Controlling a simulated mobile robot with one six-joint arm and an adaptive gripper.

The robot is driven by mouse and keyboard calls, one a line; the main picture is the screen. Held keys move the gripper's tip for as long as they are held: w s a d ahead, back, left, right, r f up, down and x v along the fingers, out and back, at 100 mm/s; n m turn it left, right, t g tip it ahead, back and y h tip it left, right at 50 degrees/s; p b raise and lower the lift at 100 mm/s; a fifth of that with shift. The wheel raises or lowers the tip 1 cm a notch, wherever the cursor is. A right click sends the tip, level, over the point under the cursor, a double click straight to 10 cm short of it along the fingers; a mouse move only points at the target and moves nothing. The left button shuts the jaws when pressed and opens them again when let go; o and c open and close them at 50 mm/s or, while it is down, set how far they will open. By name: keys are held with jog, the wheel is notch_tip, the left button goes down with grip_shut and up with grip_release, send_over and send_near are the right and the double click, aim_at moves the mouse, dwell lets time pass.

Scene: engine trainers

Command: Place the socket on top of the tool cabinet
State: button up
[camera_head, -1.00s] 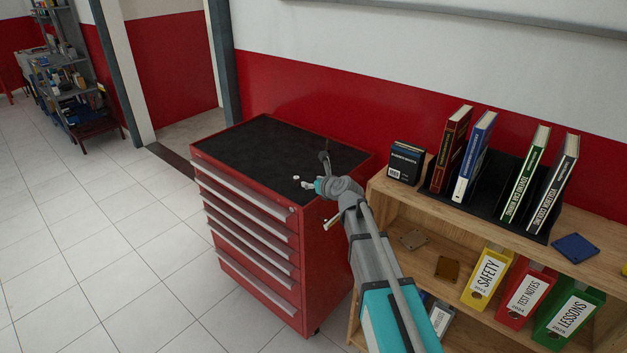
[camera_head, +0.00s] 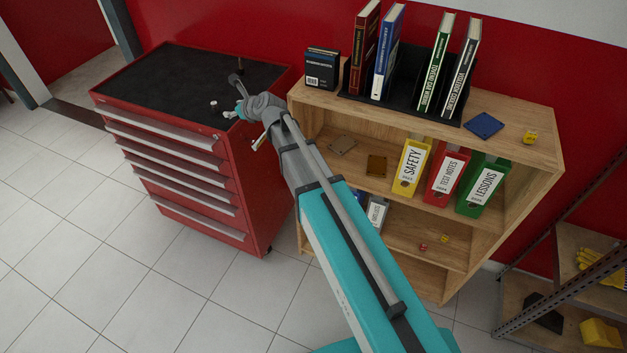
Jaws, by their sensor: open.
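The red tool cabinet (camera_head: 262,98) with a black top stands against the red wall, left of the shelf. A small, light metallic piece, likely the socket (camera_head: 213,106), stands on the black top near its front right part. My gripper (camera_head: 236,98) is over the right part of the cabinet top, just right of the socket and apart from it. It is open and appears empty. Its fingers are small in the view and partly hidden by my wrist.
A wooden shelf (camera_head: 520,155) stands right of the cabinet, holding upright books in a black rack, a dark box (camera_head: 322,68), a blue plate (camera_head: 484,125) and several binders. A metal rack (camera_head: 570,265) stands at the right. Tiled floor is free at the left.

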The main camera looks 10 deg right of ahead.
jog(key=s+d+f+n+g+h, duration=0.2)
jog(key=s+d+n, duration=0.4)
jog(key=s+n, duration=0.3)
jog(key=s+d+f+n+g+h, duration=0.3)
jog(key=s+d+f+n+g, duration=0.2)
jog(key=s+d+n, duration=0.2)
jog(key=s+d+f+n+g+h, duration=0.2)
jog(key=s+d+n, duration=0.4)
jog(key=s+n, duration=0.5)
jog(key=shift+s+d+f+g, duration=0.25)
jog(key=shift+s+f+g, duration=0.5)
jog(key=shift+s, duration=0.35)
jog(key=shift+c, duration=0.6)
